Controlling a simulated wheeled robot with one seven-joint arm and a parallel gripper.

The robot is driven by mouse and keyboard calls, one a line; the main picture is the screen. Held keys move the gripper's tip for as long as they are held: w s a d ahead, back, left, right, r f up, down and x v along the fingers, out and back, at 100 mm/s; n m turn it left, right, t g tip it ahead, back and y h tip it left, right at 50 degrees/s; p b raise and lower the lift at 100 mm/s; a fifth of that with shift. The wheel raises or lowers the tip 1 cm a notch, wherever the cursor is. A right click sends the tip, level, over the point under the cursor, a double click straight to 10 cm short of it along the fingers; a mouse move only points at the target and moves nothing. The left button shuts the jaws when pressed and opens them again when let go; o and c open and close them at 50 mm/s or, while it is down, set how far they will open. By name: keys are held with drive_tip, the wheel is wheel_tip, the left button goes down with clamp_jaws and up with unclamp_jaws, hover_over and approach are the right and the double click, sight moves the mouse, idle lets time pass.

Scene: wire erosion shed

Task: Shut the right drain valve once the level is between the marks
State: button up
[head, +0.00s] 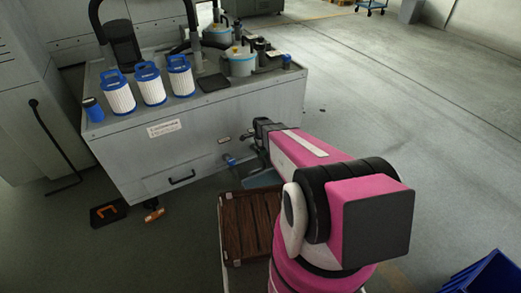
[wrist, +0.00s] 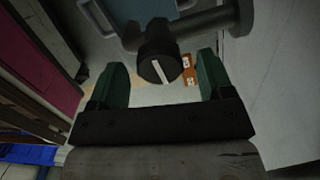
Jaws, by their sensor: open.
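In the wrist view a dark round valve knob (wrist: 160,69) with a white bar across it sits on a dark pipe (wrist: 205,22). My gripper (wrist: 162,78) is open, with its green fingers apart on either side of the knob; I cannot tell whether they touch it. In the head view my gripper (head: 262,128) is at the front of the grey tank (head: 205,140), near its right end. A blue-handled valve (head: 230,160) shows on the tank front to the left of it. The knob is hidden there by my arm. I cannot make out a level or marks.
Blue-and-white filter cartridges (head: 152,85) and a light-blue pot (head: 240,62) stand on the tank. A pale blue tray (head: 262,179) and a brown slatted platform (head: 247,225) lie below. An orange-handled thing (head: 153,215) is on the floor.

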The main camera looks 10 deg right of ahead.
wheel_tip(320, 180, up, 10)
idle(0.4)
idle(0.3)
drive_tip(key=s+r+n, duration=0.8)
drive_tip(key=s, duration=0.3)
drive_tip(key=s+r+n, duration=0.8)
drive_tip(key=s, duration=0.2)
drive_tip(key=shift+s+r, duration=0.4)
drive_tip(key=w+f+m, duration=1.2)
drive_tip(key=w+f, duration=0.5)
drive_tip(key=w, duration=0.5)
wheel_tip(320, 180, down, 10)
drive_tip(key=shift+s+f, duration=0.1)
drive_tip(key=shift+f, duration=0.15)
